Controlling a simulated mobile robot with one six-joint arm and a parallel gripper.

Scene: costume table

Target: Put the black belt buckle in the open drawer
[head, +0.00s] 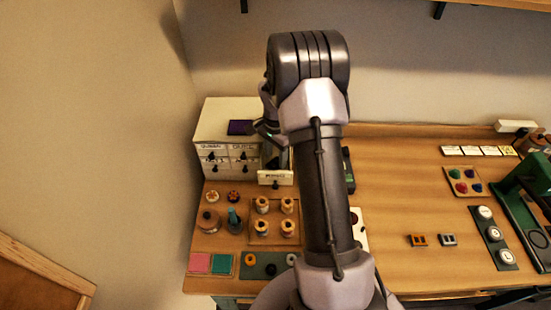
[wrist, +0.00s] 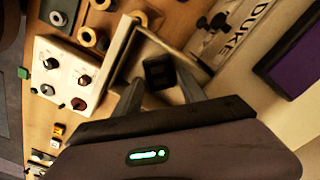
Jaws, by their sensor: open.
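The black belt buckle (wrist: 158,72) shows in the wrist view as a dark, squarish piece that appears to lie inside the open drawer (wrist: 122,44). My gripper (wrist: 158,78) is open, its two fingers spread on either side of the buckle and reaching over the drawer. I cannot tell whether the fingers touch the buckle. In the head view the open drawer's pale labelled front (head: 275,178) sticks out at the cabinet's right. There my gripper (head: 272,135) is above the drawer, partly hidden by my arm, and the buckle cannot be made out.
The white drawer cabinet (head: 213,168) stands at the back left against the wall, with a purple item (head: 240,127) on top. Several spools (head: 262,205) stand on the table in front. A green machine (head: 525,190) is at the right. The table's middle right is mostly clear.

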